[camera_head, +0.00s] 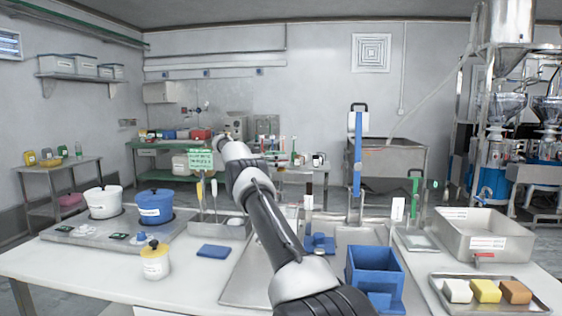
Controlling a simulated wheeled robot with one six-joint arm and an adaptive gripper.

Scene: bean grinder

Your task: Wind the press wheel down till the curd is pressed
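My arm rises from the bottom centre and reaches up and to the left over the table. Its far end overlaps the back of the room, and I cannot make out the gripper or its fingers. I cannot pick out a press wheel with certainty, and no curd shows clearly. A blue open-topped box (375,268) stands right of my arm, and its inside is largely hidden. A tall blue upright (358,150) with a black handle on top stands behind it. A low blue piece (319,243) sits between my arm and the box.
The white table (60,268) holds a white pot (103,203), a blue pot (154,206), a small yellow-lidded tub (155,263) and a blue cloth (213,251) at left. A steel basin (470,232) and a tray of white, yellow and brown blocks (487,291) stand at right.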

